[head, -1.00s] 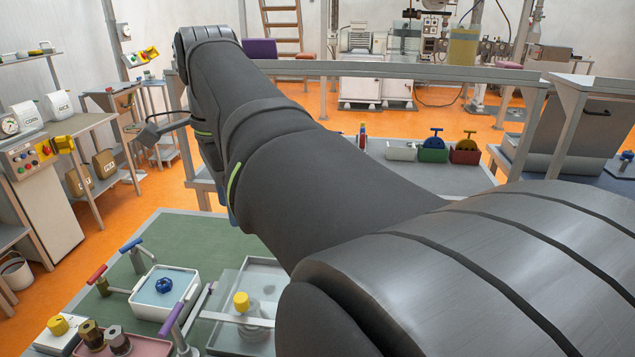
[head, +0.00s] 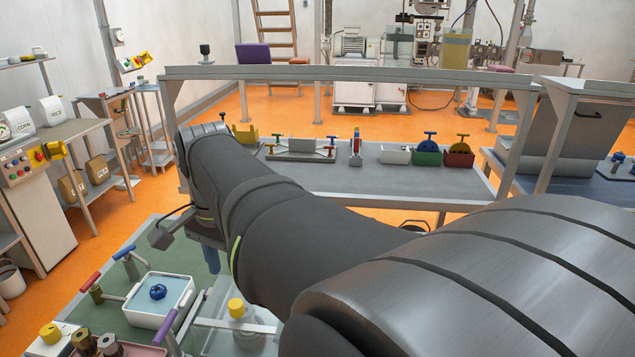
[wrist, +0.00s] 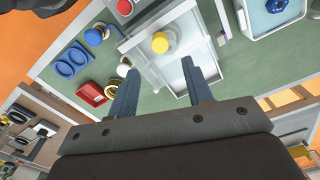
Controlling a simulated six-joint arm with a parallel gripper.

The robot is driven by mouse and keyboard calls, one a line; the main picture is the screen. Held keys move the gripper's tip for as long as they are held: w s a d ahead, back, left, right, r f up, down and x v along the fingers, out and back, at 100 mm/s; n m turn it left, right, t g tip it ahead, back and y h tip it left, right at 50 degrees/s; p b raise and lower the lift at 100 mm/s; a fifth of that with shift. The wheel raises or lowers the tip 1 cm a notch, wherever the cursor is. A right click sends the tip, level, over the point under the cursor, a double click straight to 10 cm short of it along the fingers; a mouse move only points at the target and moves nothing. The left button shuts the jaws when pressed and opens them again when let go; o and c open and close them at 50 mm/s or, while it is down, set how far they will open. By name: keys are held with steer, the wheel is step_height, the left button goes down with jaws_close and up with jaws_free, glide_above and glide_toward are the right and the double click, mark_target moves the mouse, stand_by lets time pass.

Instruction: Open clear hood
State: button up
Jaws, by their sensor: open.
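The knob lies beyond the gap between the fingertips in that picture, and I see no contact. In the head view, my arm hides part of the hood and the fingertips are not clear.
A white tray with a blue knob (head: 158,292) stands left of the hood, among red, blue and purple-handled levers. In the wrist view, blue rings (wrist: 72,60) and a red tray (wrist: 91,94) lie to the left. A metal-framed bench (head: 400,186) stands behind.

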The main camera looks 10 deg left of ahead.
step_height(320, 180, down, 8)
steer(key=shift+f, duration=0.1)
steer(key=shift+c, duration=0.3)
steer(key=shift+w, duration=0.1)
jaws_close()
